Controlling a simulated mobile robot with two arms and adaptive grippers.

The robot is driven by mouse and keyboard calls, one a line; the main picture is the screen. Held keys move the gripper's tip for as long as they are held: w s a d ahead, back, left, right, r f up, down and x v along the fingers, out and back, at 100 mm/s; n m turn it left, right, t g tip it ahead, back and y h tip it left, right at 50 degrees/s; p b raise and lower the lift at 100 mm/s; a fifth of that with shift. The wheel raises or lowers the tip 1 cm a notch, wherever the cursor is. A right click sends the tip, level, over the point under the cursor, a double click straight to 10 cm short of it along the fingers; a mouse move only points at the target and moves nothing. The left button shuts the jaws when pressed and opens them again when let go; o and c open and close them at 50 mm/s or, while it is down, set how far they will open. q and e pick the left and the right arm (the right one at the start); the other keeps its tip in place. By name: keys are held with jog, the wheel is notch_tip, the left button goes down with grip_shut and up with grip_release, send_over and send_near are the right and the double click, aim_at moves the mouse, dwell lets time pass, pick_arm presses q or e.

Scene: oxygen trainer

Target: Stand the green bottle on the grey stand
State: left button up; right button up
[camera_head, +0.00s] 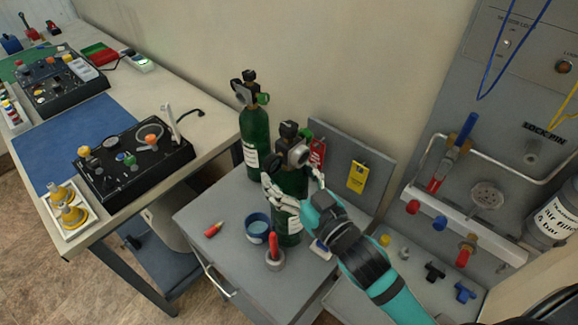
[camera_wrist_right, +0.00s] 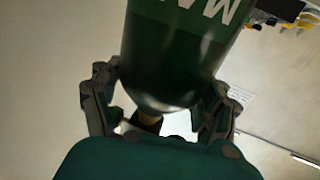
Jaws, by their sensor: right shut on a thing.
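A green bottle (camera_head: 288,222) with a black valve and round gauge on top is upright over the grey cabinet top (camera_head: 205,195). My right gripper (camera_head: 292,190) is shut around its upper body, coming from the front right. In the right wrist view the green bottle (camera_wrist_right: 165,65) with white letters sits between the two fingers of my right gripper (camera_wrist_right: 162,100). I cannot tell whether its base touches the surface. A second green bottle (camera_head: 255,135) stands behind it to the left. Which surface is the grey stand is unclear; my left gripper is out of view.
A blue cup (camera_head: 257,228), a red-handled tool in a grey ring (camera_head: 274,258) and a red marker (camera_head: 214,229) are close left of the held bottle. A grey upright panel with red and yellow tags (camera_head: 357,176) stands behind. The bench (camera_head: 190,100) is left.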

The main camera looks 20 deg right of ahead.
jog(key=shift+f, duration=1.6)
jog(key=o, duration=1.4)
jog(key=shift+f, duration=0.3)
jog(key=shift+c, duration=0.2)
jog(key=o, duration=0.3)
jog(key=shift+s, duration=0.1)
jog(key=shift+o, duration=0.2)
jog(key=shift+r, duration=0.1)
jog(key=shift+s, duration=0.2)
jog(key=b+v, duration=0.3)
jog(key=v, duration=0.8)
jog(key=shift+s, duration=0.3)
